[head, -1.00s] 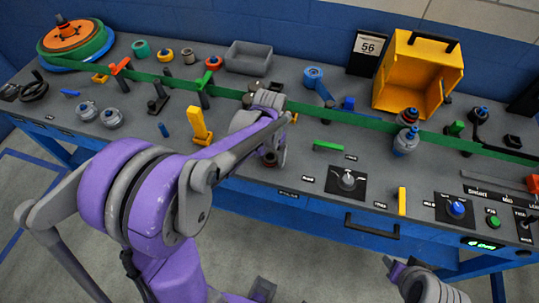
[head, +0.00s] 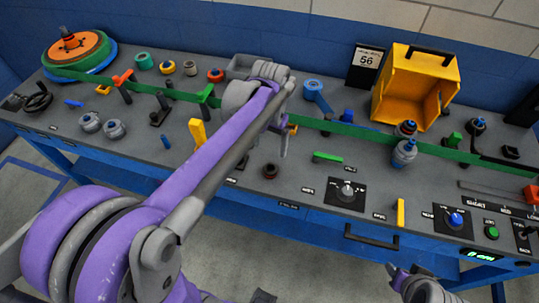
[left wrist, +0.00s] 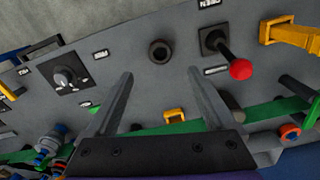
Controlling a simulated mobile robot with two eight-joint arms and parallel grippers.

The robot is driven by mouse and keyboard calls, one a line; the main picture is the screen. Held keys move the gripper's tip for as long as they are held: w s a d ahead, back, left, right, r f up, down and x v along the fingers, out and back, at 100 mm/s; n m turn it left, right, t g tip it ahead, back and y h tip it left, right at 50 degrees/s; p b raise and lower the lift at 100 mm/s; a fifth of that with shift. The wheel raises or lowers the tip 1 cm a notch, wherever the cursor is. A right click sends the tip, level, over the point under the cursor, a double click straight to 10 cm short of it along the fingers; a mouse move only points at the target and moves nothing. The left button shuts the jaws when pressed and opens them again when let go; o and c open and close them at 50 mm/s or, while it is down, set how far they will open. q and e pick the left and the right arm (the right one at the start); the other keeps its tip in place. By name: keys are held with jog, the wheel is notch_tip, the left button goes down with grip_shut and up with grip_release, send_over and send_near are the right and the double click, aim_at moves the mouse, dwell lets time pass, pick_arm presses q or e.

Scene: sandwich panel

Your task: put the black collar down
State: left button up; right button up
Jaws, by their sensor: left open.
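The black collar (head: 270,171) stands on the grey bench top near its front edge, left of the selector knob panel. In the left wrist view the collar (left wrist: 160,51) lies beyond my fingertips, apart from both fingers. My left gripper (left wrist: 160,74) is open and empty, its two fingers spread wide. In the head view the left gripper (head: 284,143) hangs above the bench, behind the collar. My right gripper (head: 395,270) shows only partly at the bottom, in front of the bench; its jaws are unclear.
A green belt (head: 345,126) runs across the bench behind the collar. A yellow upright (head: 198,133) stands to the left, and a knob panel (head: 347,191) to the right. A red-tipped lever (left wrist: 240,69) is near the collar in the wrist view. A yellow bin (head: 425,80) stands at the back.

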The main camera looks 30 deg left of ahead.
pick_arm(q)
jog(key=s+d+f+t, duration=0.2)
jog(key=s+d, duration=0.1)
jog(key=s, duration=0.4)
jog(key=s+d+f+t, duration=0.2)
jog(key=s+d+t, duration=0.1)
jog(key=s, duration=0.4)
jog(key=shift+d+f+t, duration=0.3)
jog(key=shift+d+f, duration=0.1)
